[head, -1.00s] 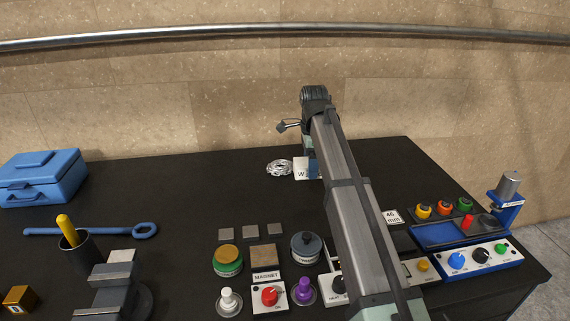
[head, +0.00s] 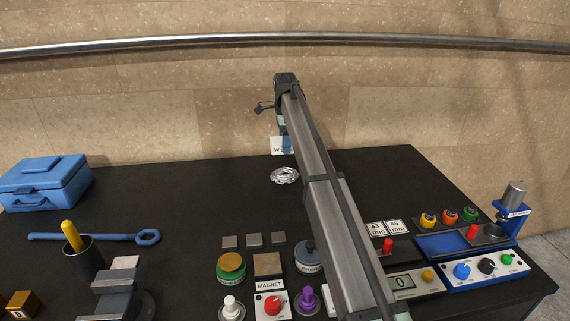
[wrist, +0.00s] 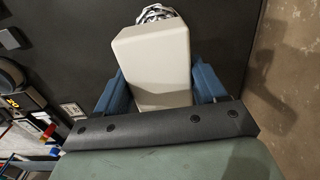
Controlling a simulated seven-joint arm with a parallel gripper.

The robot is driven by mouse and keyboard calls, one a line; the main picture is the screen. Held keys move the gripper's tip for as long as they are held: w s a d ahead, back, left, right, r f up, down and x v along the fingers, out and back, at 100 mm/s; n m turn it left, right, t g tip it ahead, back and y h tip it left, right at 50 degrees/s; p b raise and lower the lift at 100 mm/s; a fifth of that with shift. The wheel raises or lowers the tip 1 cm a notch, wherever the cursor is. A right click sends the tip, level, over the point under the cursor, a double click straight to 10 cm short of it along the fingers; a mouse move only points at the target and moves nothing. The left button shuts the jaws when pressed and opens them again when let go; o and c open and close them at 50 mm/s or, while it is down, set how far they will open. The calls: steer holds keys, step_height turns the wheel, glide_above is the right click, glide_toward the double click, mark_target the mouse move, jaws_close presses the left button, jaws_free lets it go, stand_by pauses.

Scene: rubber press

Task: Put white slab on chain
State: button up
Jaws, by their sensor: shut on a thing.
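The white slab (wrist: 153,62) is between the blue fingers of my gripper (wrist: 160,88) in the wrist view. My gripper is shut on it. In the head view the slab (head: 277,146), marked with a "W", is held up near the back of the table, at the end of my arm. The chain (head: 285,175) is a small silvery heap on the table, just below the slab in the picture. In the wrist view the chain (wrist: 158,13) shows past the slab's far end, partly hidden by it. The slab looks apart from the chain, above the table.
A blue toolbox (head: 45,182) and blue wrench (head: 95,237) are at the left. Several small plates, jars and the magnet switch (head: 271,304) stand in front. Marked tiles (head: 386,228) and a blue press (head: 512,205) are at the right. The table around the chain is clear.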

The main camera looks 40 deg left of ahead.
mark_target(285, 170)
steer(key=shift+f, duration=3.95)
steer(key=shift+f, duration=0.15)
steer(key=o, duration=1.3)
step_height(285, 170, up, 12)
steer(key=shift+r, duration=0.2)
